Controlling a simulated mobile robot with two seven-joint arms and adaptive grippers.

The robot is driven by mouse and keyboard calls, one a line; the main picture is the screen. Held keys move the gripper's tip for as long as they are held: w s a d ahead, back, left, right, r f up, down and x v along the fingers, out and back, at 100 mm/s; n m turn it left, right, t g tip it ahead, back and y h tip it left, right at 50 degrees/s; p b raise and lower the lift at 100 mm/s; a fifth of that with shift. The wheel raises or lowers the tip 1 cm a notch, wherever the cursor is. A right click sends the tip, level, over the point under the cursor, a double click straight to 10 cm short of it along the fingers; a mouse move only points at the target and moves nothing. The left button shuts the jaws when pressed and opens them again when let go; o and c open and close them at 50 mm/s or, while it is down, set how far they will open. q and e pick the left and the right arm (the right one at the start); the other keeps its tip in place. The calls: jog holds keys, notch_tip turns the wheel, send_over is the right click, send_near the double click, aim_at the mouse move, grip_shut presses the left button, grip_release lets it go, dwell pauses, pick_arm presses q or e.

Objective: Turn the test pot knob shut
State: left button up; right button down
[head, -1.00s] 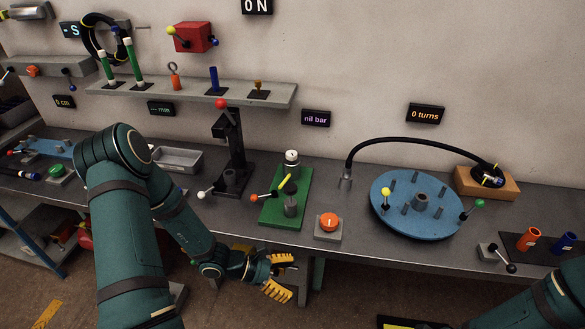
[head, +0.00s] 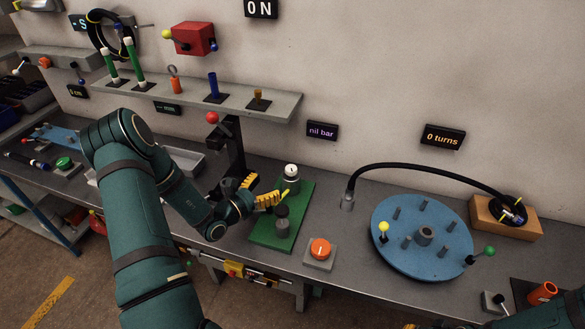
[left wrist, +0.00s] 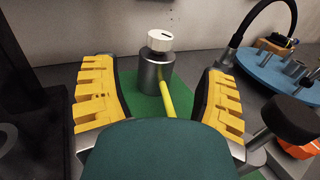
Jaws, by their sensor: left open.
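The test pot (left wrist: 155,77) is a grey cylinder on a green plate (head: 263,236), topped by a white knob (head: 291,170) with a dark slot. A yellow rod (left wrist: 168,99) slants beside the pot. My left gripper (head: 263,190) is open and empty, just left of and in front of the pot. In the left wrist view its yellow fingers stand wide apart, with the pot between them in the picture and farther off. My right gripper is out of view.
A dark-topped post (head: 282,221) stands on the plate's near part. An orange button (head: 320,248) sits right of it, with a blue disc (head: 403,257) and a black hose (head: 420,168) farther right. A black stand (head: 233,148) rises behind my left gripper. The display reads nil bar (head: 322,131).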

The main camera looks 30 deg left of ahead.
aim_at(291, 168)
pick_arm(q)
jog(key=x, duration=1)
jog(key=shift+w+d, duration=0.1)
jog(key=shift+w, duration=0.05)
jog(key=c, duration=1.2)
jog(key=shift+f+m+g+h+b, duration=0.1)
jog(key=shift+m+g+h+b, duration=0.75)
jog(key=shift+h, duration=0.6)
jog(key=shift+f+m+g+h+b, duration=0.1)
jog(key=shift+m+g+h+b, duration=0.45)
jog(key=shift+m+h, duration=0.75)
jog(key=shift+r+m+g+h+b, duration=0.1)
jog(key=shift+m+g+h+b, duration=0.7)
jog(key=shift+h, duration=0.55)
jog(key=o, duration=1.2)
